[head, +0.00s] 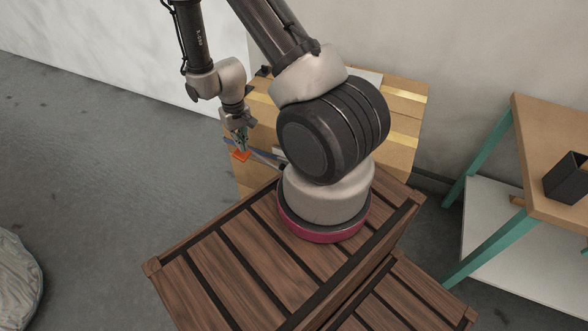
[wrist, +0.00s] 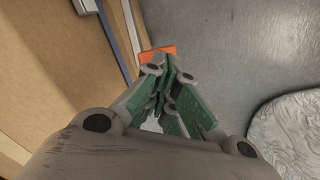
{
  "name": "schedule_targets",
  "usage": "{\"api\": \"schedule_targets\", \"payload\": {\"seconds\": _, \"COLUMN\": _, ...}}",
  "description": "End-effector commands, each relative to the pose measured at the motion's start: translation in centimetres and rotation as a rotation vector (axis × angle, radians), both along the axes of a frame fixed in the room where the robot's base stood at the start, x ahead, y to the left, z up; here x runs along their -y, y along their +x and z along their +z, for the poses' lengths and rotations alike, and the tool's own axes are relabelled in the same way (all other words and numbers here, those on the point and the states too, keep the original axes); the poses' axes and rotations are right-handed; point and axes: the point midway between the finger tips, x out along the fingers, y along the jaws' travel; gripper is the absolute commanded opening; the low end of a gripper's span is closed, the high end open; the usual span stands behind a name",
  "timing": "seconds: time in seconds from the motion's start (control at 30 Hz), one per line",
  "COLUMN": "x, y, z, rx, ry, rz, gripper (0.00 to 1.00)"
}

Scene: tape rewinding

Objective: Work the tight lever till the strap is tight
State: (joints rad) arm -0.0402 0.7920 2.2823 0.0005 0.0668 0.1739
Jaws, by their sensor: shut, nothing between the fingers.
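My gripper (head: 241,142) is shut and empty at the left edge of a light wooden crate. In the wrist view its green fingers (wrist: 168,80) are together. An orange piece (head: 240,156), which looks like a lever end, is right at the fingertips; it also shows in the wrist view (wrist: 164,49), partly behind the fingers. I cannot tell if they touch. A blue strap or bar (wrist: 107,35) runs along the crate's side, with a pale bar (wrist: 129,28) beside it. My arm hides much of the crate in the head view, and the strap's tightness cannot be told.
The light wooden crate (head: 405,126) stands against the wall behind my arm. A table with teal legs (head: 545,140) stands at the right, bearing a black holder (head: 568,180). A grey wrapped bundle (head: 15,285) lies at far left. The floor left of the crate is clear.

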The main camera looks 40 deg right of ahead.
Motion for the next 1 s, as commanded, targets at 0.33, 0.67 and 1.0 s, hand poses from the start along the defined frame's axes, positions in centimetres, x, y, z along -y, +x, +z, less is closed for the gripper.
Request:
{"api": "schedule_targets", "payload": {"seconds": 0.33, "x": 0.0, "y": 0.0, "z": 0.1, "rx": -0.001, "ry": 0.000, "rz": 0.000, "gripper": 0.00}}
{"api": "schedule_targets", "payload": {"seconds": 0.67, "x": 0.0, "y": 0.1, "z": 1.4, "rx": 0.003, "ry": 0.001, "rz": 0.000, "gripper": 0.00}}
{"api": "schedule_targets", "payload": {"seconds": 1.0, "x": 0.0, "y": 0.0, "z": 4.1, "rx": 0.000, "ry": 0.000, "rz": 0.000, "gripper": 0.00}}
